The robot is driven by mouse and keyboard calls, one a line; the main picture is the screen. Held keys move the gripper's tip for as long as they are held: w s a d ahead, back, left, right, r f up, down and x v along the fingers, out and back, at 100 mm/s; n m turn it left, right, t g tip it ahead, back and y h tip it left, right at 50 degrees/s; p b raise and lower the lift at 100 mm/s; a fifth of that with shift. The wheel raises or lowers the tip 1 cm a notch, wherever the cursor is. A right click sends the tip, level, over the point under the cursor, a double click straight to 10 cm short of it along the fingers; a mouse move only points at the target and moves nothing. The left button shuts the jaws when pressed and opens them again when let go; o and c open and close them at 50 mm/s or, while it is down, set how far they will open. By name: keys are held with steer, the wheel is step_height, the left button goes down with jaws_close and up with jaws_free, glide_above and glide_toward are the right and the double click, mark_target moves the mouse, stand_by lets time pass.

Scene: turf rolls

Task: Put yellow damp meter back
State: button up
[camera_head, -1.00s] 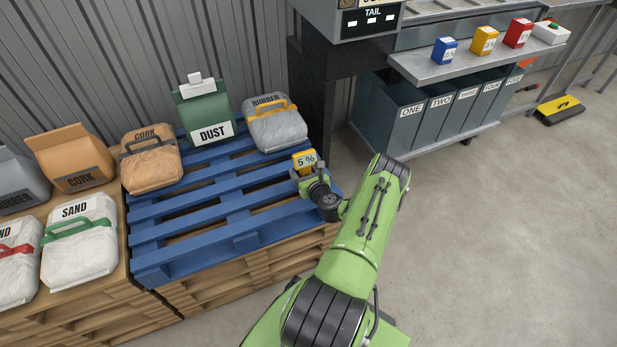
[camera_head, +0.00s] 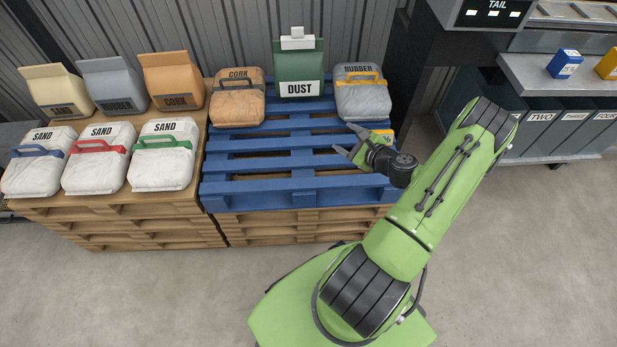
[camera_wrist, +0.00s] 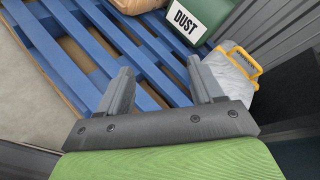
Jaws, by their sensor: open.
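A yellow box with a percent reading, the yellow damp meter (camera_head: 382,134), is at the right end of the blue pallet (camera_head: 254,189), just in front of the rubber bag. My wrist partly hides it in the head view, and it does not show in the wrist view. My gripper (camera_head: 349,143) is open and empty, to the left of the meter and above the pallet slats. In the wrist view, nothing is between the fingers (camera_wrist: 164,88) but the pallet below.
A grey shelf (camera_head: 535,77) at right holds a blue box (camera_head: 564,64) and a cut-off yellow box (camera_head: 608,66). Bins (camera_head: 535,135) stand below.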

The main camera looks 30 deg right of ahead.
steer(key=a+r+n+g+y, duration=0.2)
steer(key=a+r+n+g, duration=0.2)
steer(key=a+r+n, duration=0.6)
steer(key=a+r+n+g+y, duration=0.1)
steer(key=a+r+n+g, duration=0.3)
steer(key=a+r+n, duration=0.5)
steer(key=s+a+r+n+h, duration=0.1)
steer(key=s+a+r+n, duration=0.1)
steer(key=s, duration=0.4)
steer(key=s+a+r+n+h, duration=0.1)
steer(key=s+a+r+n, duration=0.2)
steer(key=s, duration=0.3)
steer(key=s+a+r+n+h, duration=0.1)
steer(key=s+a+r+n, duration=0.2)
steer(key=s, duration=0.3)
steer(key=shift+s+a+n, duration=0.2)
steer(key=shift+s+n, duration=0.15)
steer(key=shift+n, duration=0.55)
